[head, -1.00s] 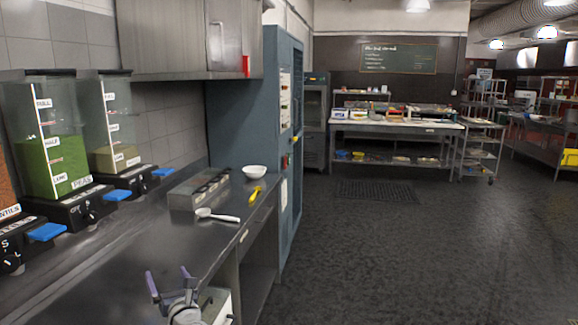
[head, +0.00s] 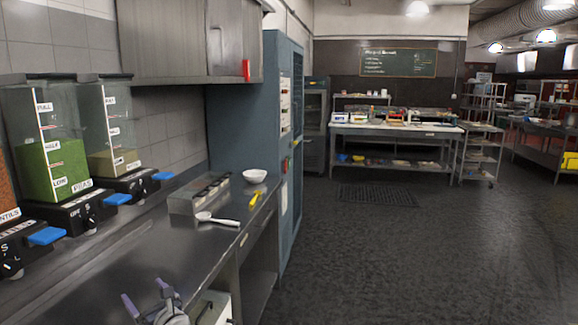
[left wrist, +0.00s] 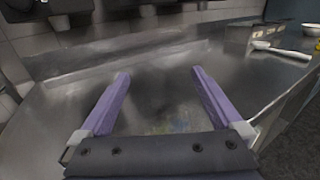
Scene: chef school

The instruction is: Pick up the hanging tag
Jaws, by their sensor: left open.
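A small red tag-like thing (head: 246,70) hangs at the lower right edge of the grey wall cabinet (head: 165,45) in the head view. I cannot make out any print on it. My left gripper (head: 145,292) is open and empty over the near part of the steel counter, low in the head view and well below the red thing. In the left wrist view its two purple fingers (left wrist: 160,73) are spread apart with only the counter beyond them. The red thing does not show in the left wrist view. My right gripper is not in view.
Food dispensers (head: 52,160) with blue levers line the counter (head: 130,255) at the left. A compartment box (head: 185,203), a white scoop (head: 216,219), a yellow-handled tool (head: 255,198) and a white bowl (head: 254,176) stand farther along. The floor (head: 400,250) to the right is clear.

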